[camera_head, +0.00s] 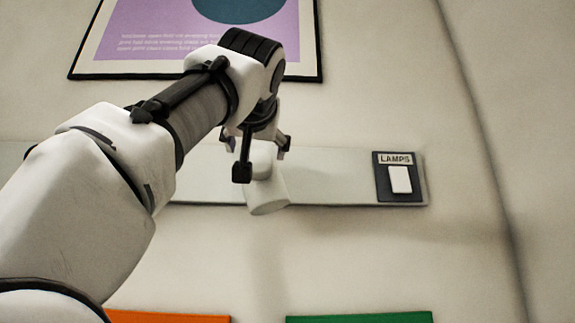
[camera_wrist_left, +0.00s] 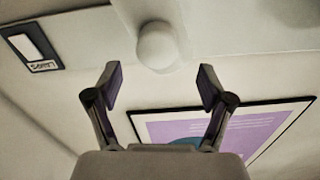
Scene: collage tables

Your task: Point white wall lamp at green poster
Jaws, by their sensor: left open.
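The white wall lamp (camera_head: 268,196) sits on a pale wall rail. Its cylindrical head hangs below the rail's lower edge, tilted down, and its upper part is partly hidden by my gripper. The top of the green poster (camera_head: 360,319) shows at the bottom edge, below and right of the lamp; the rest is cut off. My left gripper (camera_head: 262,160) is open at the lamp. In the left wrist view the lamp's rounded white end (camera_wrist_left: 157,46) is ahead of the two spread fingers (camera_wrist_left: 160,80), with nothing held between them. My right gripper is out of view.
A dark switch plate labelled LAMPS (camera_head: 397,177) is at the rail's (camera_head: 335,190) right end. A purple framed poster (camera_head: 150,40) hangs above, and an orange poster (camera_head: 170,319) shows at the bottom. The wall between rail and lower posters is clear.

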